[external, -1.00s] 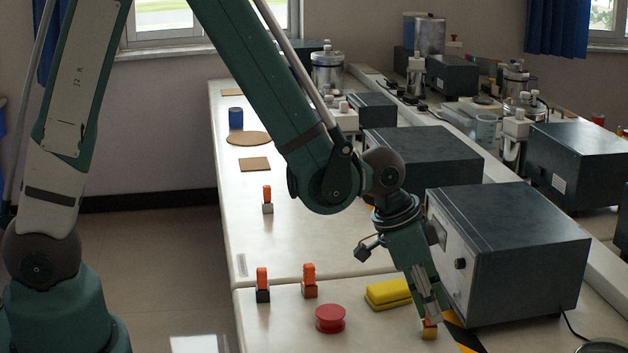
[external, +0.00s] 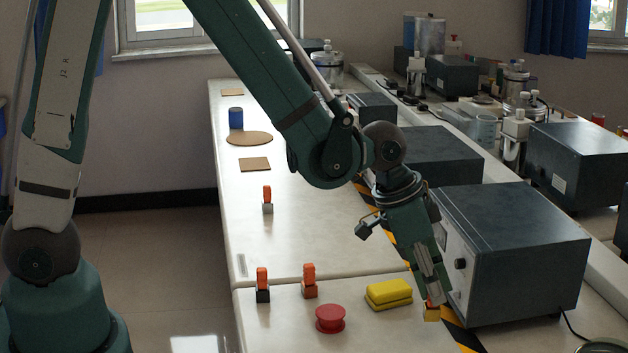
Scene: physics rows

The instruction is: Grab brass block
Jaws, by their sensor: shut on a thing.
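The brass block (external: 432,313) is a small golden block with an orange-red part above it, at the front right of the white bench. My gripper (external: 430,298) points down and is shut on it, its fingers covering part of it. The block's underside is close to the bench top, just left of the black-and-yellow striped tape. I cannot tell for sure whether it is clear of the surface.
A yellow block (external: 389,294) and a red spool (external: 330,319) lie to the left of my gripper. Orange-topped pieces (external: 309,281) stand further left. A large dark instrument box (external: 510,250) stands close on the right. The bench's middle left is fairly clear.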

